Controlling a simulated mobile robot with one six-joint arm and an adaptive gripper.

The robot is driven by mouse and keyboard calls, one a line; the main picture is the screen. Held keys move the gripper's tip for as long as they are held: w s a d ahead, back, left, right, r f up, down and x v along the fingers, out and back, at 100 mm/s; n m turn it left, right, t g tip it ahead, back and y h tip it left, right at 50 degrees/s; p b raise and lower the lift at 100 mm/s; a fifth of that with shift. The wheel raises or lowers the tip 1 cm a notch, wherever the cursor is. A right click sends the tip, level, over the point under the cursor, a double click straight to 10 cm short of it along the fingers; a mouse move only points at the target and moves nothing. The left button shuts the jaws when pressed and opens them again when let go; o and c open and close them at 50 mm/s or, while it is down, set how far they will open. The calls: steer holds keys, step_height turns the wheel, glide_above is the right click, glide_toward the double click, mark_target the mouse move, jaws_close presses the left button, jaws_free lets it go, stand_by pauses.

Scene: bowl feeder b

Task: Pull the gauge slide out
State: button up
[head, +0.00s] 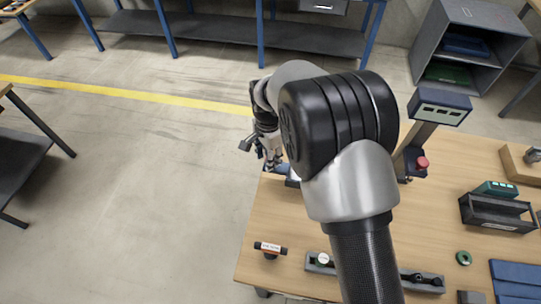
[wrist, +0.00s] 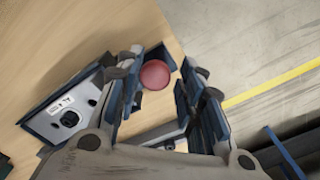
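In the wrist view a round red knob (wrist: 154,75), which looks like the gauge slide's handle, sits at a dark blue part near the table edge. My gripper (wrist: 160,90) is open, with one finger on each side of the knob. Narrow gaps seem to show between knob and fingers; contact is not clear. A grey bar (wrist: 163,134) lies between the fingers, partly hidden. In the head view my gripper (head: 266,158) is at the table's far left corner, and my arm hides most of the fixture there.
In the wrist view a blue-grey unit with a white label (wrist: 68,112) stands left of my gripper. In the head view a display post (head: 440,106) and a red button (head: 422,162) stand right of my arm. Bare table (head: 275,215) lies nearer; open floor lies left.

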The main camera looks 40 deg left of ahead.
steer(key=shift+o, duration=1.4)
step_height(320, 180, up, 12)
